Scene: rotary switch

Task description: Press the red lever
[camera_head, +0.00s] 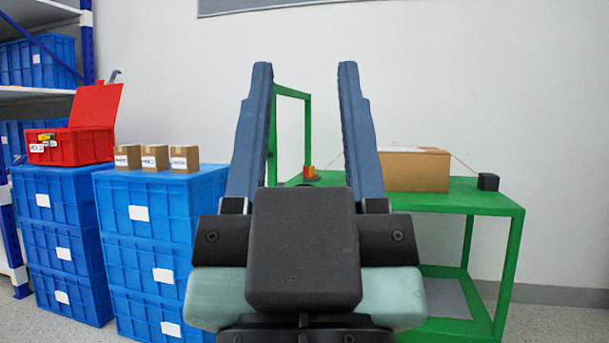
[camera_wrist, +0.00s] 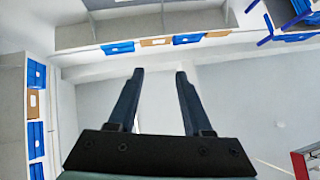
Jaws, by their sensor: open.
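My gripper (camera_head: 305,70) fills the middle of the head view, its two blue fingers pointing up, wide apart, with nothing between them. In the wrist view the gripper (camera_wrist: 160,73) is also open and empty. A small red and orange item (camera_head: 310,172) stands on the green cart (camera_head: 470,199), seen between the fingers and beyond them. It is too small to tell whether this is the red lever. Part of the cart top is hidden behind my gripper. The wrist view shows no lever or cart top that I can make out.
A cardboard box (camera_head: 414,170) and a small black block (camera_head: 488,181) sit on the cart. Stacked blue crates (camera_head: 155,215) stand left, with three small cartons (camera_head: 155,158) and an open red toolbox (camera_head: 70,147) on top. The wrist view shows shelving (camera_wrist: 80,38) with bins.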

